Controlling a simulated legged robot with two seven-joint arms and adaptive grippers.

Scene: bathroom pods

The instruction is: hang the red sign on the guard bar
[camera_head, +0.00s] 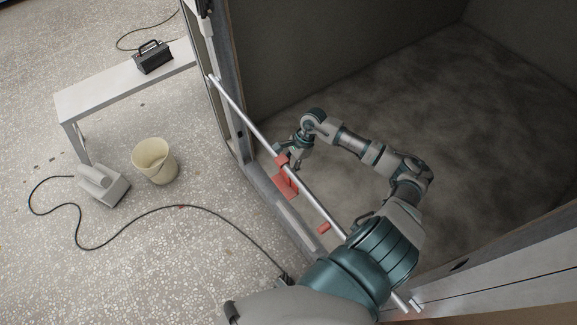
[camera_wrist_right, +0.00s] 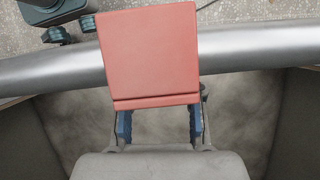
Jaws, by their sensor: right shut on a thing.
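The red sign (camera_head: 287,187) is at the guard bar (camera_head: 239,110) in the head view, with red parts showing on both sides of the bar. My right gripper (camera_head: 286,158) is shut on the sign, on the pod side of the bar. In the right wrist view the sign (camera_wrist_right: 150,52) is a flat red plate with a lip along its lower edge, and it covers part of the bar (camera_wrist_right: 255,48). The fingers of my right gripper (camera_wrist_right: 160,122) show below that lip. I cannot tell whether the sign rests on the bar. My left gripper is not in view.
A small red piece (camera_head: 324,228) shows beside the bar. Outside the pod stand a white bench (camera_head: 100,93) with a black box (camera_head: 153,58), a cream bucket (camera_head: 154,160) and a grey machine (camera_head: 102,185) with a cable. The pod floor (camera_head: 440,100) beyond my arm is clear.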

